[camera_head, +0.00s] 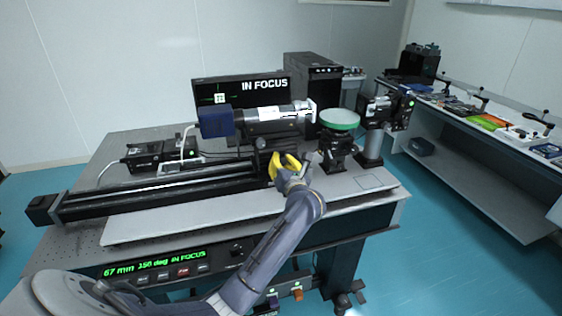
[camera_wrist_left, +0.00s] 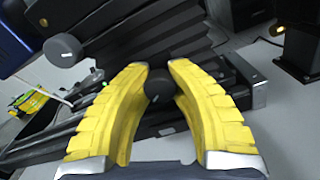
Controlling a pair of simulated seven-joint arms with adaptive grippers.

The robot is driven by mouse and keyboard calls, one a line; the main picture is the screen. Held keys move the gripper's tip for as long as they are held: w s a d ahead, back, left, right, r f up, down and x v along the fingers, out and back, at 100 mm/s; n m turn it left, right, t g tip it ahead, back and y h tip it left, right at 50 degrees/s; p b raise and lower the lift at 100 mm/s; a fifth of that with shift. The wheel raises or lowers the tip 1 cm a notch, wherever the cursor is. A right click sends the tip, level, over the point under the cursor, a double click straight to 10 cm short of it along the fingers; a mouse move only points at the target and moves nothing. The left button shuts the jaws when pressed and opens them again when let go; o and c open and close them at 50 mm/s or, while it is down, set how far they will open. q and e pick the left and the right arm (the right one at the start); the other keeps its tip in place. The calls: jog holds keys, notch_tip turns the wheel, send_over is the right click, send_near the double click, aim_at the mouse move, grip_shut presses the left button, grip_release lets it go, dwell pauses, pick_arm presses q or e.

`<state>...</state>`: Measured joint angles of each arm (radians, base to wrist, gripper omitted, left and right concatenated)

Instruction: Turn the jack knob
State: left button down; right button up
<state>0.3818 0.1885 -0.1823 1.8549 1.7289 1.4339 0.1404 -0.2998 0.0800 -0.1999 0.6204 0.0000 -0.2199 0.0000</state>
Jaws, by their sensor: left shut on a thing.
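My left gripper (camera_head: 287,163), with yellow fingers, is at the front of the black rail assembly, below the camera and lens. In the left wrist view the gripper (camera_wrist_left: 155,75) has its fingertips on either side of a small dark round knob (camera_wrist_left: 158,86) with a pale mark, and is shut on it. The knob sits at the foot of a black ridged mount (camera_wrist_left: 140,35). In the head view the fingers hide the knob. A second grey knob (camera_wrist_left: 62,50) sticks out at upper left in the wrist view. My right gripper is not in view.
The blue-and-white camera with lens (camera_head: 270,116) lies above the rail (camera_head: 160,190). A green disc (camera_head: 339,119) on a black stand is close at right. A monitor (camera_head: 240,90) reads IN FOCUS; the front panel (camera_head: 155,265) reads 67 mm, 150 deg, IN FOCUS.

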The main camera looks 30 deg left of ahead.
pick_arm(q)
jog(key=shift+r, duration=0.25)
jog(key=c, duration=1.1)
grip_release()
jog(key=shift+f, duration=0.1)
jog(key=shift+o, duration=0.2)
jog(key=v, duration=1.2)
jog(key=shift+d, duration=0.15)
